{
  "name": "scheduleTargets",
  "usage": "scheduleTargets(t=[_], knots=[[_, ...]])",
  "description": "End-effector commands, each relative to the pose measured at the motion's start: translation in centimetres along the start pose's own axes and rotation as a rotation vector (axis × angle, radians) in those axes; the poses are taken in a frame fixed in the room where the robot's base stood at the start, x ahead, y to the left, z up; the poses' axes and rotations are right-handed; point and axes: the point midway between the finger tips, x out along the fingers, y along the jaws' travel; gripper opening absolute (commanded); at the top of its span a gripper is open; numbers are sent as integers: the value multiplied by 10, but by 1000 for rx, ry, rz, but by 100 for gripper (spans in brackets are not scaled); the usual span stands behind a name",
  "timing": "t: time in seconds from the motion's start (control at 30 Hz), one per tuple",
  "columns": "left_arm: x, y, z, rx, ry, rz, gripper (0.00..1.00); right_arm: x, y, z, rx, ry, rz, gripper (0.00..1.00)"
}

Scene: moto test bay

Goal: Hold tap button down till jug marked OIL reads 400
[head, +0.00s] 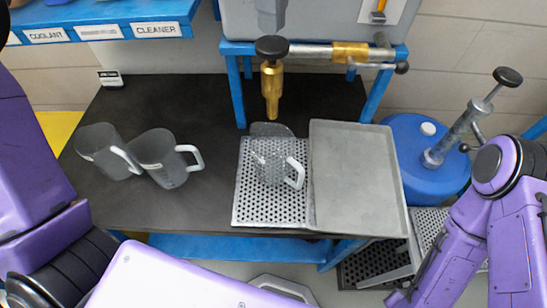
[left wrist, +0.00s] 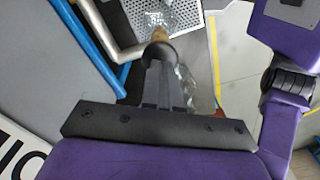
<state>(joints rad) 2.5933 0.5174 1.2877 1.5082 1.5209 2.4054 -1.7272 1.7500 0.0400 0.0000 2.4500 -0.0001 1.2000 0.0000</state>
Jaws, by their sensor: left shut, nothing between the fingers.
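The tap is a brass spout (head: 271,90) with a round black button (head: 271,47) on top, below a grey tank. My left gripper (head: 268,30) comes down from the top edge, shut and empty. Its fingertips are at the button's top; I cannot tell whether they press it. In the left wrist view the shut fingers (left wrist: 160,72) reach the black button (left wrist: 157,54). A clear jug (head: 268,166) with a white handle stands upright under the spout on a perforated plate (head: 245,205). Its marking and level are unreadable, and no stream shows clearly. My right gripper is out of view.
Two more clear jugs (head: 97,152) (head: 165,165) stand at the left of the dark bench (head: 205,110). A flat grey tray (head: 355,175) lies right of the plate. A blue drum (head: 415,140) with a hand pump stands at the right. A metal pipe (head: 320,52) runs beside the button.

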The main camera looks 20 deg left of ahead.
Motion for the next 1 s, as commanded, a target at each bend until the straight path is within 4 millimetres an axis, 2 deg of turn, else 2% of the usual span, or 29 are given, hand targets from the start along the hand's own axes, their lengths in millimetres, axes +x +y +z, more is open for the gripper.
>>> scheduleTargets(t=[0.53, 1.0], knots=[[1, 0, 0, 0, 0, 0, 0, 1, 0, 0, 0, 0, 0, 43], [15, 0, 0, 1, 0, 0, 0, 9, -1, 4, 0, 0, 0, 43]])
